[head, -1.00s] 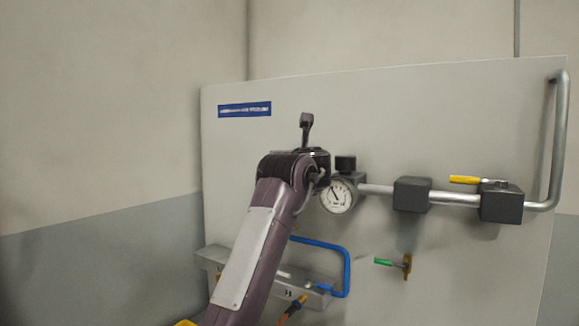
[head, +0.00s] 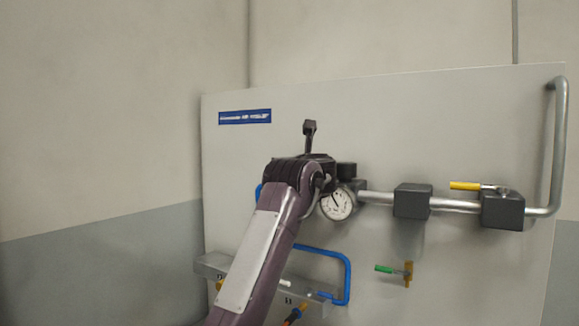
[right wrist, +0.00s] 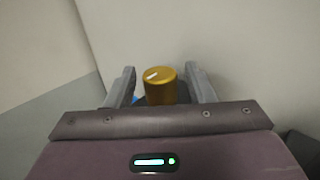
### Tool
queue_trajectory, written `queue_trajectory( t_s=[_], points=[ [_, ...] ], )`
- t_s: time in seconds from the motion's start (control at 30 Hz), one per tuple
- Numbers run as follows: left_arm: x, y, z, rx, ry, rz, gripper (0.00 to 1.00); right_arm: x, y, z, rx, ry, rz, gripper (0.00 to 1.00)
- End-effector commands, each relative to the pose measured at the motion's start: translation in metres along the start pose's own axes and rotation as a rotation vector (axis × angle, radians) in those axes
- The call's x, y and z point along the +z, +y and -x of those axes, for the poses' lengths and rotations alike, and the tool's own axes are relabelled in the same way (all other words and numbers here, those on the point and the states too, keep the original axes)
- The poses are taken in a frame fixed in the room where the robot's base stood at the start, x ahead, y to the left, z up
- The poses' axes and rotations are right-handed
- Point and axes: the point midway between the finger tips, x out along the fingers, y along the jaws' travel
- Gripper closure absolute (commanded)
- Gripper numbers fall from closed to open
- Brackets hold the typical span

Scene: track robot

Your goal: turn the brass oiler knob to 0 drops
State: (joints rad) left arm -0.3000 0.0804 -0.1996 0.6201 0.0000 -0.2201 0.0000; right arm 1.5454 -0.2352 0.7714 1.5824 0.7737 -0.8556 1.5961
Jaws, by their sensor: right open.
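The brass oiler knob (right wrist: 160,88) shows in the right wrist view as a gold cylinder with a white mark on its top, the mark slanting up to the right. My right gripper (right wrist: 161,84) is open, with one finger on each side of the knob. I cannot tell whether the fingers touch it; a gap seems to show on both sides. In the head view my right gripper (head: 310,140) is partly seen past its dark wrist, and the arm hides the knob. My left gripper is in neither view.
On the panel (head: 430,110), a pressure gauge (head: 338,203) sits just right of my wrist. A pipe runs right through a dark block (head: 412,201) to a yellow-handled valve (head: 466,186). A blue hose (head: 346,272), a green-handled valve (head: 386,269) and a metal ledge (head: 212,263) lie below.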

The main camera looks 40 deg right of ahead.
Motion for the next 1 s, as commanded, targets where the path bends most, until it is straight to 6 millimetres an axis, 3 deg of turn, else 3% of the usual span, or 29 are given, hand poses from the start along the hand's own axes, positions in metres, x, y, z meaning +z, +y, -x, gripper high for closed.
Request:
queue_trajectory(
  t_s=[0.17,0.6,1.0],
  points=[
    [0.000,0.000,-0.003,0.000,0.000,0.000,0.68,-0.001,-0.001,0.007,-0.002,-0.001,-0.001,0.51],
    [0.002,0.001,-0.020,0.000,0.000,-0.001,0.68,-0.001,0.000,0.070,-0.001,-0.001,-0.001,0.51],
    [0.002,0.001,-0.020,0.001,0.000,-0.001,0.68,0.000,0.000,0.078,0.001,0.000,0.000,0.51]
  ],
)
